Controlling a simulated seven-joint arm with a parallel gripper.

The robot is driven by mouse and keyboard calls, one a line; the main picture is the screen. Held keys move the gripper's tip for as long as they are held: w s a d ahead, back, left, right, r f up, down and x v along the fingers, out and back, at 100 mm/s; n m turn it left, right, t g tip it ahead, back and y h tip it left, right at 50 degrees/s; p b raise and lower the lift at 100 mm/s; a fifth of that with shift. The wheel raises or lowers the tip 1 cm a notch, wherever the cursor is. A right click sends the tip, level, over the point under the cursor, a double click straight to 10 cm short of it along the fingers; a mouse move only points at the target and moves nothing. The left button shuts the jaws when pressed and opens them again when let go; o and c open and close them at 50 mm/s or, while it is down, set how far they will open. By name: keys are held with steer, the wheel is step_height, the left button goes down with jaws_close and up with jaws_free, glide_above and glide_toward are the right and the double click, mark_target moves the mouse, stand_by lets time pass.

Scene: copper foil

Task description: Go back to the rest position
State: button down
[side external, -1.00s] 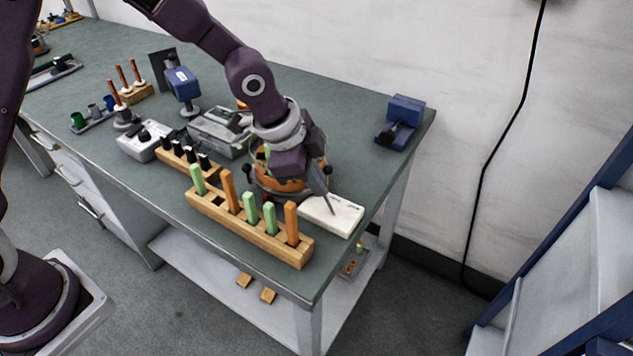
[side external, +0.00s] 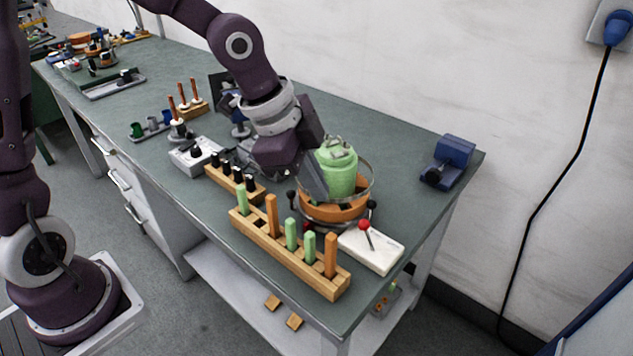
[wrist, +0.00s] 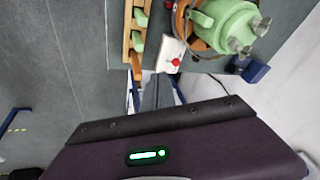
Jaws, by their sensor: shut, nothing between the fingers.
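My gripper (side external: 316,192) hangs over the workbench (side external: 378,130), beside a green lidded vessel (side external: 337,168) that sits in an orange round base with a clear ring around it. The gripper is shut with nothing held. Part of the vessel is hidden behind it in the side view. In the wrist view my gripper (wrist: 155,88) points toward the bench, with the green vessel (wrist: 228,24) up and to the right. A white box with a red-knobbed lever (side external: 370,248) lies in front of the vessel.
A wooden rack (side external: 290,252) with green and orange pegs stands at the front edge. A smaller rack with black knobs (side external: 234,183) and a grey box (side external: 193,157) are to its left. A blue device (side external: 449,160) sits at the back right corner. Bench between vessel and wall is clear.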

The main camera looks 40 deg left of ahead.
steer(key=s+a+r+n+y, duration=0.1)
steer(key=s+a+r+n, duration=0.1)
steer(key=s, duration=0.4)
steer(key=s+a+r+n+t, duration=0.1)
steer(key=s+a+r+n, duration=0.2)
steer(key=s+a+n, duration=0.2)
steer(key=s+a+r+n+t+y, duration=0.1)
steer(key=s+a+r+n, duration=0.2)
steer(key=s+n, duration=0.3)
steer(key=s+a, duration=0.1)
steer(key=s, duration=0.2)
steer(key=shift+y, duration=0.3)
